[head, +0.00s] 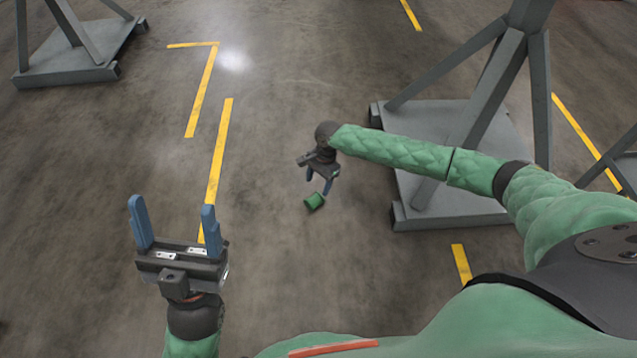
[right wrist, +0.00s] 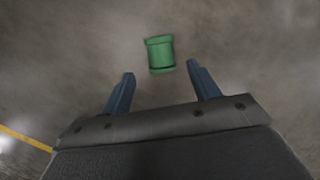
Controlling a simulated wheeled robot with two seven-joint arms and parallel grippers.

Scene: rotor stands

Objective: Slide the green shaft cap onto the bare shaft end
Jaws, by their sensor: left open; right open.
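The green shaft cap (head: 314,201) is a short cylinder with a wider rim, lying on the concrete floor. It also shows in the right wrist view (right wrist: 160,54), just beyond the fingertips. My right gripper (head: 319,183) points down above the cap with its blue fingers apart; in the right wrist view (right wrist: 162,75) nothing is between them, and I cannot tell its exact height over the cap. My left gripper (head: 172,213) is open and empty at the lower left, fingers up, far from the cap. No bare shaft end is in view.
A grey rotor stand base (head: 408,212) with slanted legs stands right of the cap, beneath my right arm. Another stand base (head: 65,72) is at the upper left. Yellow tape (head: 219,150) marks the floor.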

